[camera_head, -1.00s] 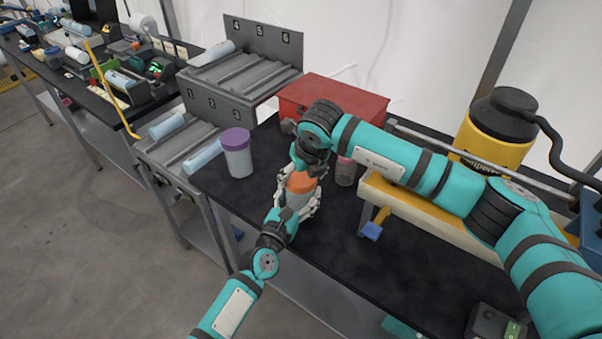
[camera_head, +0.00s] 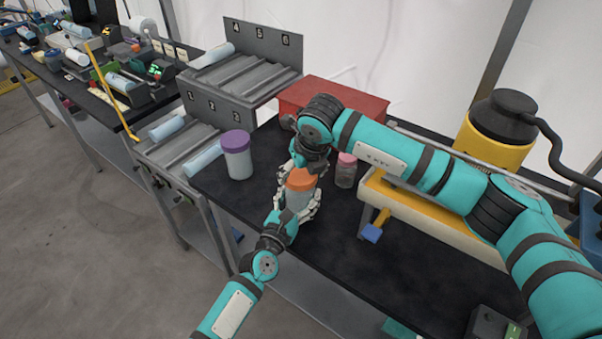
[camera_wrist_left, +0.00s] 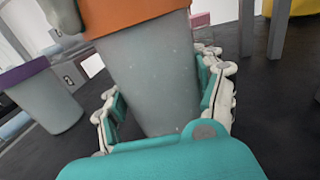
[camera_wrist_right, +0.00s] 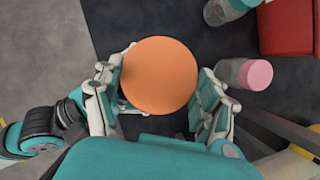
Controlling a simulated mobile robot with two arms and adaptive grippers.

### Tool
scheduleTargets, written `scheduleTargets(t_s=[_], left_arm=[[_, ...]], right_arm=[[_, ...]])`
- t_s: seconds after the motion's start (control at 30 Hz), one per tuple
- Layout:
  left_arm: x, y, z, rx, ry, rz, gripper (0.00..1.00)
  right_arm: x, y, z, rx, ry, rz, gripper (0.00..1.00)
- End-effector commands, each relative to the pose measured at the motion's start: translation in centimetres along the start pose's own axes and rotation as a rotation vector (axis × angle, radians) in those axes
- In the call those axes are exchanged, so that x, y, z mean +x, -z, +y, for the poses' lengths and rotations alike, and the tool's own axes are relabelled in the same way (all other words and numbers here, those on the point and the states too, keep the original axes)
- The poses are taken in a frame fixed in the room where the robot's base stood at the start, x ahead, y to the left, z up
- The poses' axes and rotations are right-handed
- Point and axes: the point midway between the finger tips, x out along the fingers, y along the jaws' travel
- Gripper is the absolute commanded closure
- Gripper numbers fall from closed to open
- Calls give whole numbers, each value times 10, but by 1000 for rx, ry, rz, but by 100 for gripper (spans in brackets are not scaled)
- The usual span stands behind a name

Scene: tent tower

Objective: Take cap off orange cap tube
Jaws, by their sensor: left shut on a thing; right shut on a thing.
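The orange cap tube (camera_head: 297,201) stands upright on the black table, its grey body clear in the left wrist view (camera_wrist_left: 155,75). Its orange cap (camera_head: 300,180) sits on top and fills the middle of the right wrist view (camera_wrist_right: 159,76). My left gripper (camera_head: 298,212) is shut around the tube's body from the front, with fingers on both sides (camera_wrist_left: 162,110). My right gripper (camera_head: 303,177) comes from above and is shut on the cap, fingers at its left and right edges (camera_wrist_right: 162,88). I cannot tell whether the cap is loosened.
A purple-capped tube (camera_head: 237,158) stands to the left and a pink-capped tube (camera_head: 345,172) close by on the right. A red box (camera_head: 345,97) is behind. A grey numbered rack (camera_head: 225,108) stands at the left; a yellow stand (camera_head: 410,214) is at the right.

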Motion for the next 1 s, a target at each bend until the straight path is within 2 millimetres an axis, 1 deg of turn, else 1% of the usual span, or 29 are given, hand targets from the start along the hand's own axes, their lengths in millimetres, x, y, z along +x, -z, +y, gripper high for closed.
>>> scheduleTargets(t_s=[0.2,0.57,0.67,0.9,1.0], left_arm=[[0,0,0,0,0,0,89],[0,0,0,0,0,-1,89],[0,0,0,0,0,0,89],[0,0,0,0,0,0,89],[0,0,0,0,0,0,89]], right_arm=[[-6,-2,0,0,0,1,65],[-8,-3,0,0,0,0,65],[-15,-7,0,-1,1,-2,65],[-41,-17,0,-1,1,-2,65],[-44,-18,0,-1,0,1,65]])
